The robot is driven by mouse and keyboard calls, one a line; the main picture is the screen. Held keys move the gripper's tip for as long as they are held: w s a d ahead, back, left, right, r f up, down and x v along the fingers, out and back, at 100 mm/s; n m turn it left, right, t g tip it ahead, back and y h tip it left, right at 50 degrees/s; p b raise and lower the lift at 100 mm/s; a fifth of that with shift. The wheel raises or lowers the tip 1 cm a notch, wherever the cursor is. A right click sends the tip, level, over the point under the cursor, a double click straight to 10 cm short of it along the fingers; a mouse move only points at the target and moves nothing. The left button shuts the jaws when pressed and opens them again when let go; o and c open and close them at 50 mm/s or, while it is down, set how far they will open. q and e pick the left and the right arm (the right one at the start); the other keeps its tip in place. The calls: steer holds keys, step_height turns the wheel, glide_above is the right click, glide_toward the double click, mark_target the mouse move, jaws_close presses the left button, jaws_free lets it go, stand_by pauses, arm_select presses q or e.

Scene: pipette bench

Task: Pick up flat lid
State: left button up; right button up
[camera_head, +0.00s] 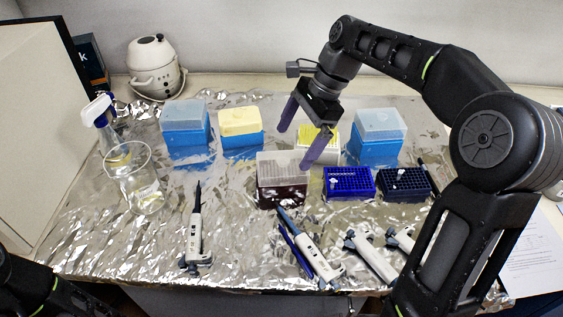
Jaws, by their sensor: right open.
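My right gripper (295,149) is open and empty, its two purple fingers pointing down to the left above the back of a dark brown box with a clear, flat-topped lid (283,165). I cannot tell whether the fingers touch that lid. A box with a yellow top (331,151) stands behind it, partly hidden by the right finger. Other lidded boxes stand at the back: blue with a clear lid (186,120), blue with a yellow lid (240,124), and blue with a clear lid (379,130). Which one is the flat lid is unclear. My left gripper is out of view.
Two dark blue racks (349,183) (404,184) stand right of the brown box. Several pipettes (196,229) lie or stand in front. A glass beaker (145,190) and a spray bottle (104,122) are at left. Bare foil (237,270) lies front centre.

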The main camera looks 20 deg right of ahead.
mark_target(285, 160)
steer(key=shift+x, duration=1.25)
steer(key=shift+f, duration=0.1)
steer(key=p+x, duration=0.1)
steer(key=x, duration=0.4)
steer(key=shift+w, duration=0.15)
steer(key=shift+c, duration=0.6)
steer(key=c, duration=1.2)
step_height(285, 160, up, 10)
steer(key=shift+b, duration=0.3)
steer(key=shift+d, duration=0.15)
